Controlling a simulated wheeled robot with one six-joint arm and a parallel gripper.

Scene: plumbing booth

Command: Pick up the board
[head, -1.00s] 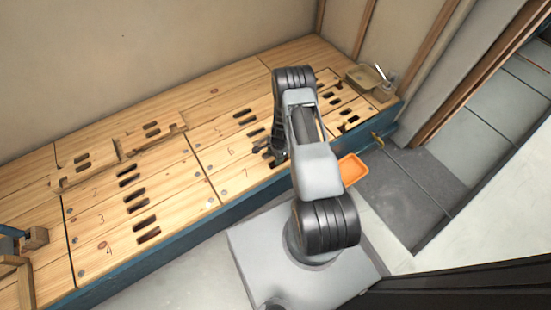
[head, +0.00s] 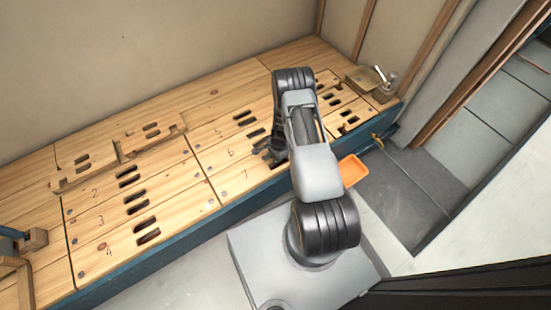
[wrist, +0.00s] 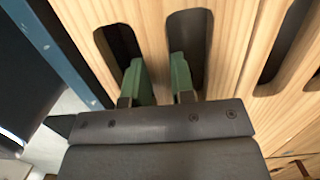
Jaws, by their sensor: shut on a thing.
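My gripper (wrist: 158,70) has its two green fingers in two neighbouring slots of a pale wooden board (wrist: 152,30). It is shut on the strip of wood between the slots. The fingertips are partly hidden inside the slots. In the head view, my gripper (head: 272,153) is low over the board marked 7 (head: 238,178), at the front edge of the bench, and my arm covers part of that area. The board looks level with the bench top; I cannot tell if it is lifted.
More slotted boards (head: 110,215) lie on the bench to the left, with raised wooden pieces (head: 125,148) among them. An orange tray (head: 352,169) is right of my arm. A shallow tan tray (head: 362,79) stands at the far right corner. The blue bench edge (head: 190,233) runs along the front.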

